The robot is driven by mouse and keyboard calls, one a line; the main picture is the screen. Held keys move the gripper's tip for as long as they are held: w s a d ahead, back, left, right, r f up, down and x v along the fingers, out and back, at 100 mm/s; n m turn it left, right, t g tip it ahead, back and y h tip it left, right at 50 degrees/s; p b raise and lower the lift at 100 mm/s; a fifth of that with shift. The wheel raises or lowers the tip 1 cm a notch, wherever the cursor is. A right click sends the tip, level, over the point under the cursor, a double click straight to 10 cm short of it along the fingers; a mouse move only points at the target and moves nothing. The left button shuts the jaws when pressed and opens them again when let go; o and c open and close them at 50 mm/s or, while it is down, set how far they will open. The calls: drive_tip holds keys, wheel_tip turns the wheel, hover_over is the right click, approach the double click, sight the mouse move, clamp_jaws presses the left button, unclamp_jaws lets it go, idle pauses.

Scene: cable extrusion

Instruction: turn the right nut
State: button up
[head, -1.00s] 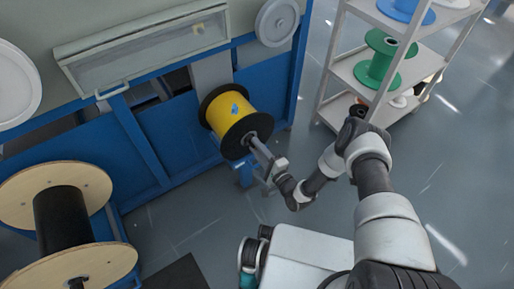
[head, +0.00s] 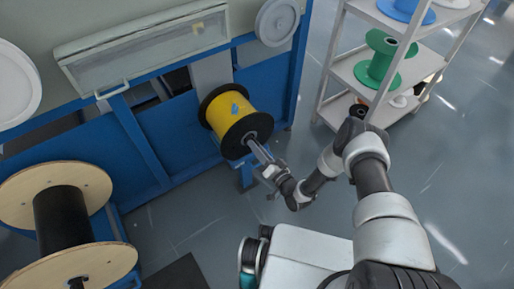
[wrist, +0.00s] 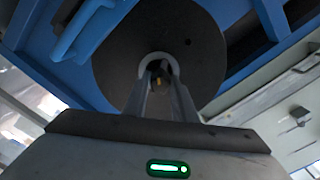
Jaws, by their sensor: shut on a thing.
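A spool wound with yellow cable (head: 233,113) sits between black flanges on the blue machine in the head view. The nut (wrist: 158,67) is a grey ring at the centre of the black flange (wrist: 115,65) in the wrist view. My gripper (head: 256,146) reaches the hub of this flange from the front right. In the wrist view, my gripper (wrist: 160,82) has its two long fingers closed in on the nut. The fingers hide part of the nut, so its exact outline is unclear.
A large wooden reel with a black core (head: 62,220) stands at the lower left. A shelf rack (head: 345,70) with green and blue spools is at the upper right. A blue bar (wrist: 85,30) runs close beside the flange.

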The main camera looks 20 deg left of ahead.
drive_tip(key=shift+a+r+m, duration=0.1)
drive_tip(key=shift+m, duration=7.3)
drive_tip(key=shift+r+m, duration=0.1)
drive_tip(key=shift+m, duration=7.3)
drive_tip(key=o, duration=1)
drive_tip(key=shift+o, duration=0.2)
